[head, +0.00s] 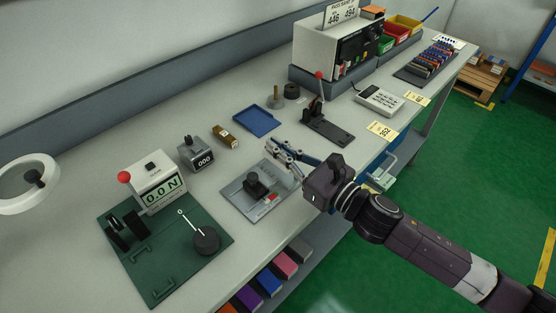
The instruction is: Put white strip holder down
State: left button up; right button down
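My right gripper (283,157) reaches in from the lower right, low over the back right corner of a grey plate (237,204). The plate carries a black knob-like block and a small red piece. A small pale grey-white piece shows at the fingertips. I cannot tell whether it is the white strip holder, part of the fingers, or part of the plate's fixture. Whether the fingers are closed on it is too small to tell. No other thing is clearly a white strip holder. My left gripper is out of view.
A blue tray (256,121), a brown block (225,136) and a counter (197,155) stand behind the plate. A green board (150,276) with a gauge reading 0.0 N (158,183) is at left. A black lever press (327,128) stands right. Bare bench lies between them.

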aim_at(278, 160)
jog(key=shift+f, duration=1.95)
jog(key=shift+f+b, duration=0.15)
jog(key=shift+b, duration=0.2)
jog(key=c, duration=2.2)
grip_release()
jog(key=shift+o, duration=0.2)
